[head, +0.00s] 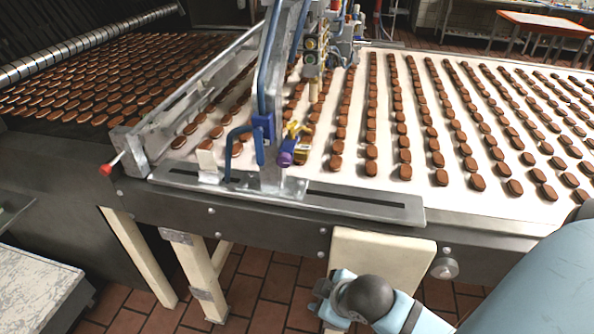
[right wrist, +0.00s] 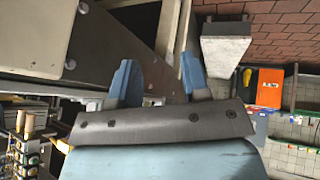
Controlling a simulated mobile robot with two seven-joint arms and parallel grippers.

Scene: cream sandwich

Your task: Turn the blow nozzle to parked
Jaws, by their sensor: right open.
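In the head view a metal post stands on a slotted plate at the near edge of the conveyor. A blue bent tube (head: 257,147) is on it, beside a blue block (head: 264,125) and a purple knob (head: 286,157) with yellow parts. I cannot tell for sure which of these is the blow nozzle or which way it is set. My right gripper (right wrist: 158,80) is open and empty, its blue fingers apart in the right wrist view. In the head view my right arm is low, in front of the conveyor's side, away from the post. My left gripper is not in view.
The white conveyor belt (head: 455,210) carries rows of brown sandwich biscuits. A red-tipped lever (head: 106,169) sticks out at the left of the frame. A cream box (head: 381,262) hangs under the rail near my right arm. Tiled floor lies below.

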